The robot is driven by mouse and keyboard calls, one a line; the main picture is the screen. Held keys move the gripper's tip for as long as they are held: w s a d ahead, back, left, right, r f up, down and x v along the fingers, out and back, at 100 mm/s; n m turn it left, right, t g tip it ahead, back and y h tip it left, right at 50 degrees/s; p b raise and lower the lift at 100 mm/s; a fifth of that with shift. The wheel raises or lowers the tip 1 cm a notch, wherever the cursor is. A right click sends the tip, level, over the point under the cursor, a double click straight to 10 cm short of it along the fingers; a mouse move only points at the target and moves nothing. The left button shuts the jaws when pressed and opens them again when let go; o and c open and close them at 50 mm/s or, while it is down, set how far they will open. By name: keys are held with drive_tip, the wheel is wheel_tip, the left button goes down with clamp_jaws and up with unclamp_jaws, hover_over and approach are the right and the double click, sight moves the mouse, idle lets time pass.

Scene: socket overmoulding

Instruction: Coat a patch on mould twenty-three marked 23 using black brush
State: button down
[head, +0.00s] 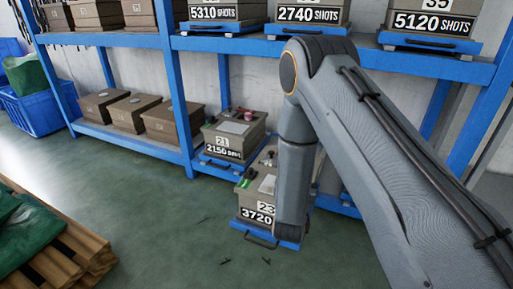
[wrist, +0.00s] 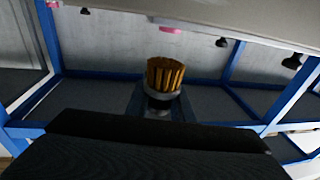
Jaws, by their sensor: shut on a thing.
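Mould twenty-three (head: 247,198), a tan block marked 23 and 3720, sits low on a blue tray (head: 265,241) that juts out from the bottom shelf. A white patch (head: 267,184) and a green piece (head: 250,173) show on its top. My arm hides its right side. In the wrist view my gripper (wrist: 160,110) is shut on the black brush (wrist: 165,77), whose golden bristles stand in a round grey collar; the handle is mostly hidden. In the head view the gripper and brush are hidden behind my arm. Whether the bristles touch the mould cannot be told.
Mould 21 (head: 232,137) stands behind on another blue tray. Blue rack posts (head: 178,110) and an upper shelf (head: 225,45) with more moulds surround the spot. A pallet (head: 60,250) lies at left. The green floor (head: 150,210) between is mostly clear.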

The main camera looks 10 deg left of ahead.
drive_tip(key=shift+r+p, duration=1.6)
drive_tip(key=shift+r, duration=0.55)
